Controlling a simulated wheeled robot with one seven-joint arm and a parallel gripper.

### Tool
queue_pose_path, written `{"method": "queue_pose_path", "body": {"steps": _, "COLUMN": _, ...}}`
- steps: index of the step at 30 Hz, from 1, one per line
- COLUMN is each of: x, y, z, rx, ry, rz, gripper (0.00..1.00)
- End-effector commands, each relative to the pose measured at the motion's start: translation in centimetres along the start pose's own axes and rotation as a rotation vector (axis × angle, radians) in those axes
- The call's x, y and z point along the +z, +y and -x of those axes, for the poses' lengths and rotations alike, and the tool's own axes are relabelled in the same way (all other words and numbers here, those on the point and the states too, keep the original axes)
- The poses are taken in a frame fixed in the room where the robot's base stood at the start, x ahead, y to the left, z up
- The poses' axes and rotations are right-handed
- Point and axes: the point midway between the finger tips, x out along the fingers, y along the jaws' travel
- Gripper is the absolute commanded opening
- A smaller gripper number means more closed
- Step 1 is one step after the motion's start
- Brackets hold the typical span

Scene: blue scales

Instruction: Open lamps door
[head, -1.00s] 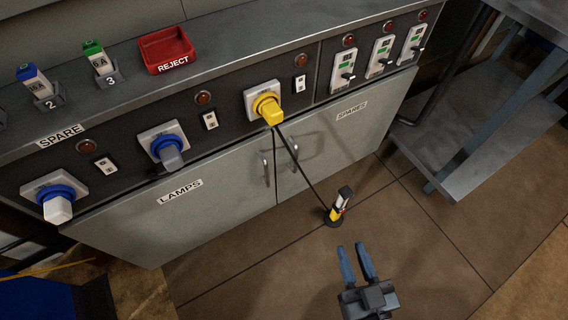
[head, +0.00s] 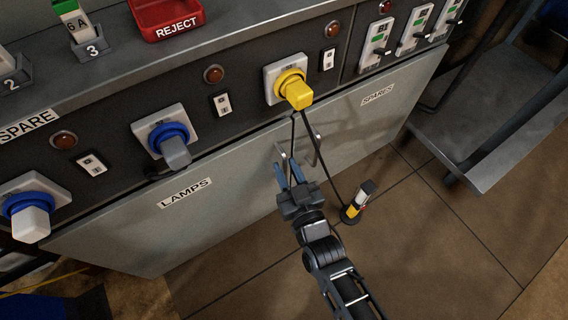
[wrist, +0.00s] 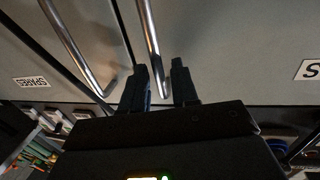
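The lamps door (head: 130,235) is a grey cabinet door with a LAMPS label, and it is closed. Its metal bar handle (head: 281,158) is near its right edge, partly hidden by my gripper (head: 289,173). In the wrist view, the lamps door handle (wrist: 151,40) runs down toward the gap between the two dark fingers of my gripper (wrist: 162,78). The fingers are open, one on each side of the bar's end. I cannot tell whether they touch it.
The spares door (head: 365,115) is closed, with its handle (head: 317,150) close beside my gripper. A black cable hangs from the yellow plug (head: 297,92) to a small lamp (head: 357,203) on the floor. A metal trolley (head: 500,140) stands at the right.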

Motion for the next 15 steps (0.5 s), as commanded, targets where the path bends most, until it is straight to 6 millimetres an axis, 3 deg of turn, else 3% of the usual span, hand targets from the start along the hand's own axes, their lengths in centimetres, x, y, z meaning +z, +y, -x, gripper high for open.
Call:
{"method": "queue_pose_path", "body": {"steps": 6, "x": 0.1, "y": 0.0, "z": -1.8, "rx": 0.000, "ry": 0.000, "rz": 0.000, "gripper": 0.29}}
{"method": "queue_pose_path", "body": {"steps": 15, "x": 0.0, "y": 0.0, "z": -1.9, "rx": 0.000, "ry": -0.001, "rz": 0.000, "gripper": 0.28}}
